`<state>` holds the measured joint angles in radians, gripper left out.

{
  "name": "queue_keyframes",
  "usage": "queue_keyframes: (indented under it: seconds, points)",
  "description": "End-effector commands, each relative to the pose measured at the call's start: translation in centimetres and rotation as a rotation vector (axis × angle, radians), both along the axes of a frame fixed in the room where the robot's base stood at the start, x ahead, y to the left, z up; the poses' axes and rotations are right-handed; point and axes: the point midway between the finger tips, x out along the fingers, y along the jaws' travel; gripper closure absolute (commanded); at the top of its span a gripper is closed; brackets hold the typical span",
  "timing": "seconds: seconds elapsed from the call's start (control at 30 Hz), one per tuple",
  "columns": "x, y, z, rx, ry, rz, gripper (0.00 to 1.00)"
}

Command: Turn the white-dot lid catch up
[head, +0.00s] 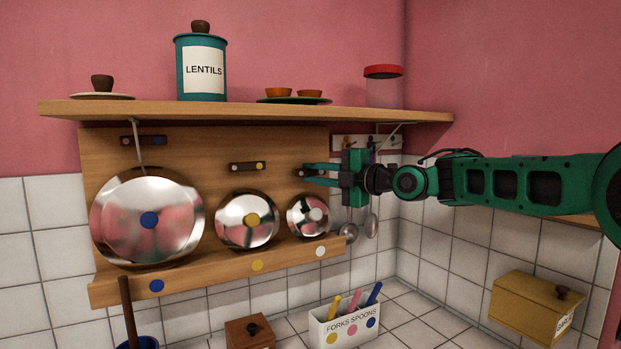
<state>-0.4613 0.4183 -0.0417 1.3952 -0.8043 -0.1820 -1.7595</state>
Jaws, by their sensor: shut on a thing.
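The white-dot lid catch (298,173) is a small dark brown bar on the wooden back board. It looks roughly level; its right part and its dot are hidden by my fingers. My gripper (308,175) comes from the right and is shut on this catch. The steel lid with a white knob (308,216) stands below it on the ledge.
The yellow-dot catch (247,166) and blue-dot catch (143,141) lie level above their lids (246,236) (140,195). The shelf (300,112), carrying a lentils tin (201,85), runs above my gripper. Ladles (371,226) hang close below it.

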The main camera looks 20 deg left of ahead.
Motion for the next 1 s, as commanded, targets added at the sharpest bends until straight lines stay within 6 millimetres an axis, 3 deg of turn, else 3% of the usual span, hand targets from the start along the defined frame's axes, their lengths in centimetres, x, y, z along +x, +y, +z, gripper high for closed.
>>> queue_keyframes:
  seconds: [0.07,0.1,0.17,0.57,1.0]
  points:
    - [0.0,0.0,-0.4,-0.006,0.004,0.002,1.0]
    - [0.0,0.0,-0.4,-0.006,0.004,0.002,0.76]
    - [0.0,0.0,-0.4,-0.006,0.004,0.002,0.64]
    - [-0.2,-0.7,-0.1,-0.002,0.002,0.0,0.64]
    - [-2.7,-7.8,-0.2,-0.003,0.003,-0.002,0.64]
